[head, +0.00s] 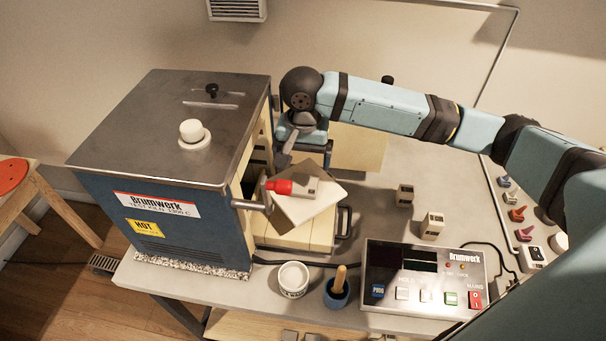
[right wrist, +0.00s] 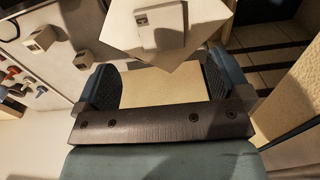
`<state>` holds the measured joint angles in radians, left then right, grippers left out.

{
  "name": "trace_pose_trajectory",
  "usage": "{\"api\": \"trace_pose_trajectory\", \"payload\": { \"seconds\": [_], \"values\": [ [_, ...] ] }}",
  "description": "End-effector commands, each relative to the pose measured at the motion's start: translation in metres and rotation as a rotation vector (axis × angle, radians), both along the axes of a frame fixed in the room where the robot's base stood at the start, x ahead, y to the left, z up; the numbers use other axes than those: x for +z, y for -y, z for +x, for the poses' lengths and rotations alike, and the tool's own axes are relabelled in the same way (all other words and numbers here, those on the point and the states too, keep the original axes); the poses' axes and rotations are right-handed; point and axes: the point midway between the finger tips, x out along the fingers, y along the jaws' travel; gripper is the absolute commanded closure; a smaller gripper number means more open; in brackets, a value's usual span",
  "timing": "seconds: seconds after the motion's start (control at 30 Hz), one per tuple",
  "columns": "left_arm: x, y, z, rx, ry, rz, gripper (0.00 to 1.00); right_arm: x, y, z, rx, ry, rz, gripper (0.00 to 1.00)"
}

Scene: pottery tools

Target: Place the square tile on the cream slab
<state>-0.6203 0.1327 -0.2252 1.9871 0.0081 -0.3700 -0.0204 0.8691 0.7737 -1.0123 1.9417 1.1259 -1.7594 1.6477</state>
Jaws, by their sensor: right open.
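A pale square tile (head: 300,207) lies at an angle over a cream brick surface (head: 290,238) beside the kiln opening. A browner plate edge shows at its upper right; I cannot tell how the two layers rest. In the right wrist view the tile (right wrist: 195,38) is above the finger gap. My right gripper (head: 288,160) is open and empty just behind it, partly hidden. Its fingers also show in the right wrist view (right wrist: 160,88), apart, over a cream surface. My left gripper is out of view.
The blue kiln (head: 190,215) stands close on the left, its rod handle near the tile. A control box (head: 423,277), a white cup (head: 292,279) and a blue pot (head: 337,293) stand in front.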

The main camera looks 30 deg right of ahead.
Motion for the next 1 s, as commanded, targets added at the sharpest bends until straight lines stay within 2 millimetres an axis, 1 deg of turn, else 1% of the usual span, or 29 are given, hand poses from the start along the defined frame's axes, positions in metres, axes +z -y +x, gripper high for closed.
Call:
{"api": "trace_pose_trajectory", "payload": {
  "seconds": [0.03,0.1,0.2,0.3,1.0],
  "values": [
    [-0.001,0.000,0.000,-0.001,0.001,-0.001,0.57,0.009,0.000,0.001,0.001,0.003,0.000,0.05],
    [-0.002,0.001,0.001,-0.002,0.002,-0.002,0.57,0.019,0.000,0.001,0.001,0.001,0.000,0.05],
    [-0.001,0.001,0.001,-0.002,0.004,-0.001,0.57,0.029,0.000,0.000,0.000,0.001,0.000,0.05],
    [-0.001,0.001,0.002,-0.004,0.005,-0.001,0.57,0.033,0.000,0.000,0.000,-0.001,-0.001,0.05],
    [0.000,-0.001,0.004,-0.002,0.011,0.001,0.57,0.034,0.000,0.000,0.000,-0.001,-0.001,0.05]
  ]
}}
